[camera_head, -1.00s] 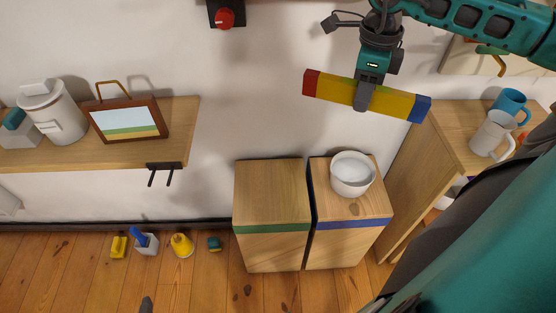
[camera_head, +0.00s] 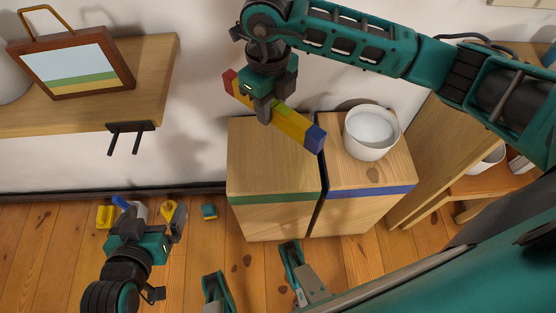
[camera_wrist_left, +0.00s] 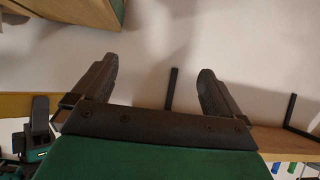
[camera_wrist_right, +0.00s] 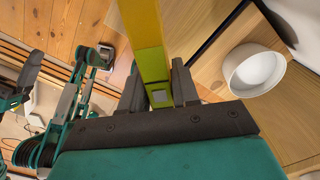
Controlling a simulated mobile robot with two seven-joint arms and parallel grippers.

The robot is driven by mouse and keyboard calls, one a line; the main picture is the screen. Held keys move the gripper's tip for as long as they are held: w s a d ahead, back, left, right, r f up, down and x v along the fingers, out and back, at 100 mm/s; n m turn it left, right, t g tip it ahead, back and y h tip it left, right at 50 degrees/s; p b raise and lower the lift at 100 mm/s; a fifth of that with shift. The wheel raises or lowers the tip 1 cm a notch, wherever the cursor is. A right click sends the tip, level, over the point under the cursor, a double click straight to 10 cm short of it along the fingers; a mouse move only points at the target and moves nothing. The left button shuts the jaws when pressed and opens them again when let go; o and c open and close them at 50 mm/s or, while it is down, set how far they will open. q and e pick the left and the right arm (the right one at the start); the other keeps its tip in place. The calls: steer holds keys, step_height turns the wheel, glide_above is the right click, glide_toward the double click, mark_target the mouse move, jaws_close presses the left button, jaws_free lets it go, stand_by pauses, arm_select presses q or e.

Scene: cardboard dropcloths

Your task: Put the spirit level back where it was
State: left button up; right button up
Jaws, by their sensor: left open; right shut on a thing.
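The spirit level (camera_head: 292,125) is a yellow bar with a red end and a blue end. My right gripper (camera_head: 264,112) is shut on it near its middle. The level is tilted, red end up left and blue end down right, over the green-striped cabinet in the head view. It also shows in the right wrist view (camera_wrist_right: 147,40), running up between the fingers. My left gripper (camera_head: 152,218) is open and empty at lower left, below the wall shelf. Its spread fingers show in the left wrist view (camera_wrist_left: 158,78).
A white bowl (camera_head: 370,132) stands on the blue-striped cabinet (camera_head: 355,180). The green-striped cabinet (camera_head: 260,175) has a clear top.

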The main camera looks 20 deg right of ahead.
steer(key=b, duration=0.4)
glide_above(272, 166)
step_height(272, 166, down, 15)
steer(key=shift+f, duration=0.5)
step_height(272, 166, down, 4)
steer(key=shift+r+b, duration=0.1)
steer(key=shift+b, duration=0.45)
steer(key=o, duration=0.9)
